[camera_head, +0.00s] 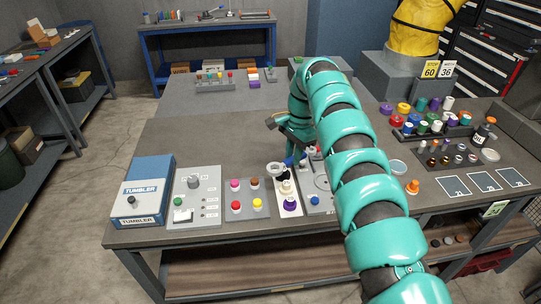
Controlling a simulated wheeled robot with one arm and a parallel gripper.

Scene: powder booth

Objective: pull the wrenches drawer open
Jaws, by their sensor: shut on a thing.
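My gripper (293,148) is at the end of the teal arm, low over the middle of the near workbench and largely hidden by the arm. It is shut on a small blue thing (294,160), whose shape is mostly hidden. A dark cabinet with several drawers (484,62) stands at the upper right, far from my gripper. Its drawer fronts look shut. No drawer marked for wrenches can be read in this view.
The workbench (180,125) holds a blue and white tumbler box (143,190), a grey switch panel (197,196) and a tray of colored knobs (247,197). Colored jars (402,108) crowd its right side. Open floor (112,125) lies left.

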